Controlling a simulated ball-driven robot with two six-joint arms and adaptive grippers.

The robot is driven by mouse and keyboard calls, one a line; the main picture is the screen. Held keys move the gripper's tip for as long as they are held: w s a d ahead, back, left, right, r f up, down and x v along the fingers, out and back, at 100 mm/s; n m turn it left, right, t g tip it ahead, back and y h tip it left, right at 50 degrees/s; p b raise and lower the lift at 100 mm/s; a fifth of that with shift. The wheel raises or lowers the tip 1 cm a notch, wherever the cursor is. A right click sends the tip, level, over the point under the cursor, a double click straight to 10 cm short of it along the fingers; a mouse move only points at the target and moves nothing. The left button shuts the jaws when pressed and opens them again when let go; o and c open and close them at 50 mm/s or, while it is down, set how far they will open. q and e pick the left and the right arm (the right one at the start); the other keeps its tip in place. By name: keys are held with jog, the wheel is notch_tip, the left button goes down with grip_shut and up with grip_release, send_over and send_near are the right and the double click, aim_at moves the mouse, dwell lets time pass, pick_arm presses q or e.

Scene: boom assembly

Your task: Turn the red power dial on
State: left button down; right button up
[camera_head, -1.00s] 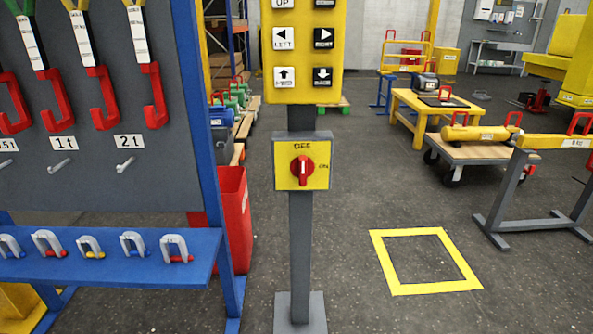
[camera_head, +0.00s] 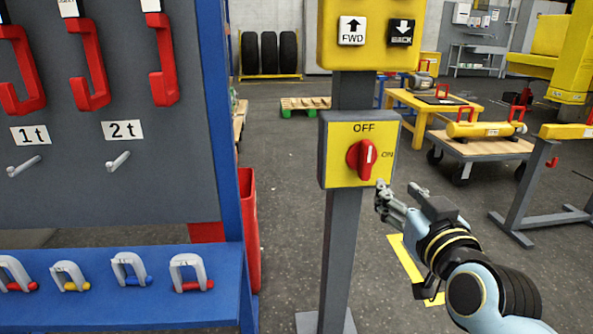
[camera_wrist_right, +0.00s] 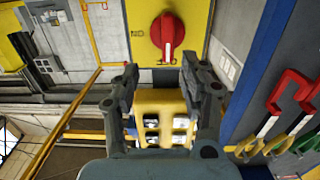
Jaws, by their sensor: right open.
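The red power dial (camera_head: 363,159) sits on a yellow plate (camera_head: 342,176) on a grey post. The plate is marked OFF above the dial and ON to its right. The dial's handle with its white line stands about upright, toward OFF. My right gripper (camera_head: 402,190) is just right of and below the dial, apart from it. In the right wrist view the dial (camera_wrist_right: 167,34) lies beyond the tips of the open, empty right gripper (camera_wrist_right: 158,72). My left gripper is in neither view.
A yellow button panel (camera_head: 375,45) is above the dial on the same post (camera_head: 341,250). A blue rack (camera_head: 120,290) with shackles and red hooks stands at the left. A red bin (camera_head: 249,230) is behind it.

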aim_at(369, 160)
jog(key=shift+t, duration=0.3)
jog(key=w+b, duration=0.1)
jog(key=w, duration=0.2)
jog(key=w+a+b, duration=0.1)
jog(key=w, duration=0.2)
jog(key=w+b, duration=0.2)
jog(key=w, duration=0.2)
jog(key=shift+a+r, duration=0.15)
jog(key=shift+a, duration=0.25)
jog(key=shift+w+b, duration=0.5)
jog(key=shift+w, duration=0.4)
jog(key=shift+w+r, duration=0.15)
jog(key=shift+w, duration=0.2)
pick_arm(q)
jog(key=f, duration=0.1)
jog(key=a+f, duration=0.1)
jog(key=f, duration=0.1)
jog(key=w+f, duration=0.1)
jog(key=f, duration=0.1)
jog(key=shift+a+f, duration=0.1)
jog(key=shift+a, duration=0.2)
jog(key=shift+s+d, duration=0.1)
pick_arm(e)
jog(key=shift+r, duration=0.1)
jog(key=shift+c, duration=0.5)
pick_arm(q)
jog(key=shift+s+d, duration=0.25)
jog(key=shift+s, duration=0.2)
pick_arm(e)
grip_shut()
